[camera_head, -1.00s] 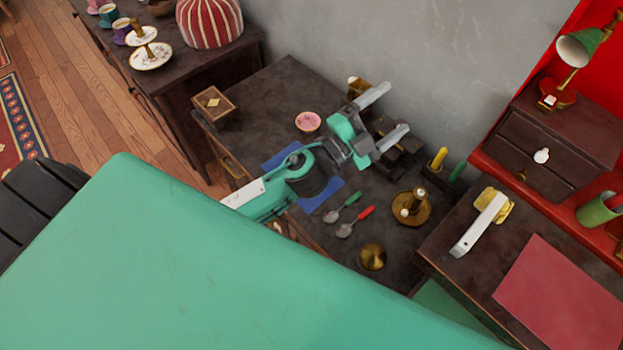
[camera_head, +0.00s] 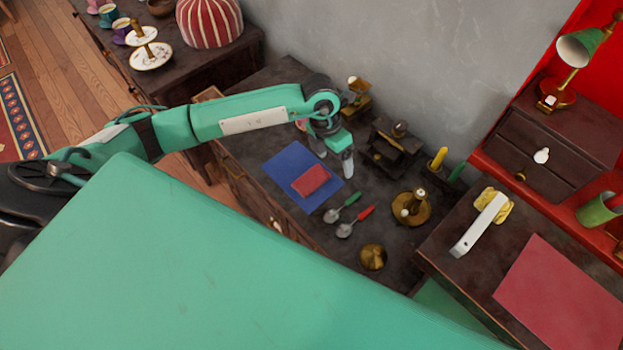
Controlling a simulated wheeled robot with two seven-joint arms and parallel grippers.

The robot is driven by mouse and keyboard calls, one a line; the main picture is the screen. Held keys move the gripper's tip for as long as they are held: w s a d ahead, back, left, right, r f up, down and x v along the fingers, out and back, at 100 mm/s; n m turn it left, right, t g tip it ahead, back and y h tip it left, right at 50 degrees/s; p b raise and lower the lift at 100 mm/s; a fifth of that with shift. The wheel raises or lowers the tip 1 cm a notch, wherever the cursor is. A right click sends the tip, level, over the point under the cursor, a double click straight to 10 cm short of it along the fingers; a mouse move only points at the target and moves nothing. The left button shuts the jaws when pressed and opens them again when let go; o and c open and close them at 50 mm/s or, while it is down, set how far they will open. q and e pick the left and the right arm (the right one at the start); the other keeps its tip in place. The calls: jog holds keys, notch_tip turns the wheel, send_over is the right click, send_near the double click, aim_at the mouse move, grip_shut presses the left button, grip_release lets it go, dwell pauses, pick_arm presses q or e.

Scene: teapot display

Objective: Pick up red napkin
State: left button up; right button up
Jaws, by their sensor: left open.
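The red napkin (camera_head: 311,180) looks like a small folded rectangle. It lies on a blue mat (camera_head: 285,163) on the dark table. My left gripper (camera_head: 334,161) is just beyond the napkin, toward the wall, with its fingers pointing down. The fingers are apart and nothing shows between them. The napkin is in full view and the gripper appears apart from it. My right gripper is not in view.
A green-handled spoon (camera_head: 343,207) and a red-handled spoon (camera_head: 356,221) lie right of the mat. A brass candle holder (camera_head: 411,209) and a brass bell-like object (camera_head: 372,257) stand farther right. Dark wooden stands (camera_head: 393,147) are near the wall.

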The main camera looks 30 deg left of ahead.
pick_arm(q)
jog(key=w+a+y, duration=0.1)
jog(key=a+y, duration=0.2)
jog(key=a, duration=0.3)
jog(key=b, duration=0.5)
send_over(316, 175)
jog(key=f, duration=0.7)
jog(key=shift+s+f, duration=0.15)
jog(key=shift+s, duration=0.2)
jog(key=shift+f, duration=0.65)
jog(key=f+b, duration=0.2)
jog(key=f, duration=0.1)
jog(key=f+b, duration=0.1)
jog(key=shift+w+f, duration=0.2)
jog(key=shift+w, duration=0.15)
jog(key=shift+f, duration=0.3)
jog(key=c, duration=1.1)
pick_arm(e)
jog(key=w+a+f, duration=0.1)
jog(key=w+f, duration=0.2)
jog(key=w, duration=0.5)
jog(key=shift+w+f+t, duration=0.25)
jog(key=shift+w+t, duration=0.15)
